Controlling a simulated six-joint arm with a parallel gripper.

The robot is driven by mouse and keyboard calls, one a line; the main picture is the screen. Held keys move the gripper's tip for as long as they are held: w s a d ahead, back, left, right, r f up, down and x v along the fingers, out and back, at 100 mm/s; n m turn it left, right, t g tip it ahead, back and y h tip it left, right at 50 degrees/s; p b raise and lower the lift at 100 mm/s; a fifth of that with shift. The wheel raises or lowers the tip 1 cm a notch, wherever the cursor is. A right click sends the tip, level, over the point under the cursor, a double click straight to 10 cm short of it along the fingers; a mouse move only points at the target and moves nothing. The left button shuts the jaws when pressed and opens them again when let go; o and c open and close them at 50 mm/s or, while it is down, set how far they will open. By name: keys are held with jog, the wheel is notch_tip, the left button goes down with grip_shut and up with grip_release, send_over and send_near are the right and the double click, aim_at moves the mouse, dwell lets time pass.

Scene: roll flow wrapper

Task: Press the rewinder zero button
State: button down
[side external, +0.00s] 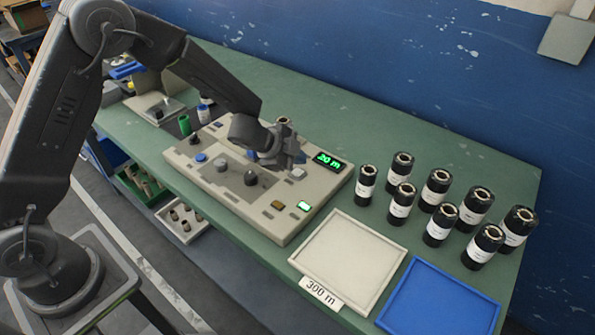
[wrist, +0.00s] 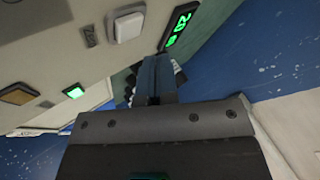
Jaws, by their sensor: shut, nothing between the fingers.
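The rewinder (side external: 225,190) is a beige panel machine on the green bench, with a lit green display (side external: 328,160) reading 20 m. A pale square button (side external: 297,174) sits below the display. It also shows in the wrist view (wrist: 129,26), beside a small label too blurred to read. An amber button (side external: 278,205) and a lit green button (side external: 304,206) are near the front edge. I cannot read which one is the zero button. My gripper (wrist: 156,85) is shut and empty. In the side view it is over the panel, left of the display, partly hiding the surface beneath.
Dark knobs (side external: 251,179) stand up from the panel. Several black labelled rolls (side external: 437,187) stand on the bench at right. A white tray (side external: 398,248) marked 300 m and a blue tray (side external: 440,300) lie in front. Bare bench (side external: 400,130) is behind the rolls.

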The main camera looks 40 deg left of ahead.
aim_at(298, 173)
jog(key=shift+f, duration=0.6)
dwell(1.6)
jog(key=shift+f, duration=0.4)
jog(key=shift+f, duration=0.45)
dwell(0.9)
jog(key=shift+r, duration=0.85)
jog(key=shift+r, duration=2.55)
